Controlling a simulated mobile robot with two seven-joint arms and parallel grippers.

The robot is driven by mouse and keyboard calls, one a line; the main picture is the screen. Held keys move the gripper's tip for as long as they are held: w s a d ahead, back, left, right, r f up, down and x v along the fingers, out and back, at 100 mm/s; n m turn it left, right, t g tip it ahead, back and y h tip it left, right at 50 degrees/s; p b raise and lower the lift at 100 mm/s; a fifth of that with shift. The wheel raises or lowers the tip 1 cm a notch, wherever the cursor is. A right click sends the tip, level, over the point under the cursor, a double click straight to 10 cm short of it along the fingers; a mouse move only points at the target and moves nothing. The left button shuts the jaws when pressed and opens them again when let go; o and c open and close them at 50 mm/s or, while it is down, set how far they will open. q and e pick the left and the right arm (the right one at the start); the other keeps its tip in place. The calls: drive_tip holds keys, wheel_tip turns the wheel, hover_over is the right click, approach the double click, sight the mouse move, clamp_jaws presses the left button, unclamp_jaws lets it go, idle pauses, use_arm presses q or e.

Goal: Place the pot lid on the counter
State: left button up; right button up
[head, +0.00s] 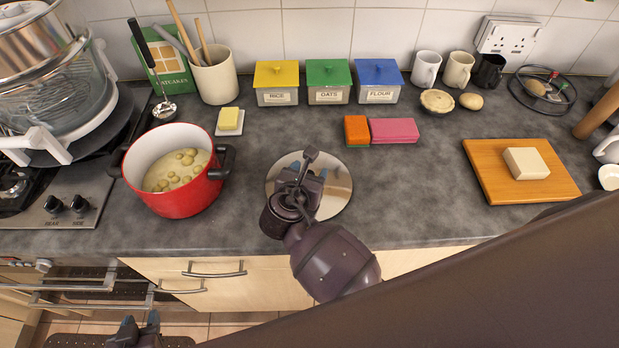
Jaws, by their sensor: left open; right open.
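The pot lid (337,192) is a shiny round disc lying flat on the grey counter (410,180), to the right of the pot. My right gripper (308,178) is over the lid and covers its middle and knob. It is open; I cannot tell whether the fingers touch the lid. The red pot (178,200) stands uncovered at the left, with round pale pieces in a creamy liquid inside. My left gripper (136,326) is open at the bottom left, low in front of the cabinets and away from the lid.
A butter dish (229,130) sits behind the pot. Orange and pink sponges (393,131) lie behind the lid, before labelled canisters (328,82). A wooden board (490,178) with a white block (526,163) is at the right. The counter between lid and board is clear.

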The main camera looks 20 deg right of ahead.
drive_tip(key=c, duration=0.4)
clamp_jaws()
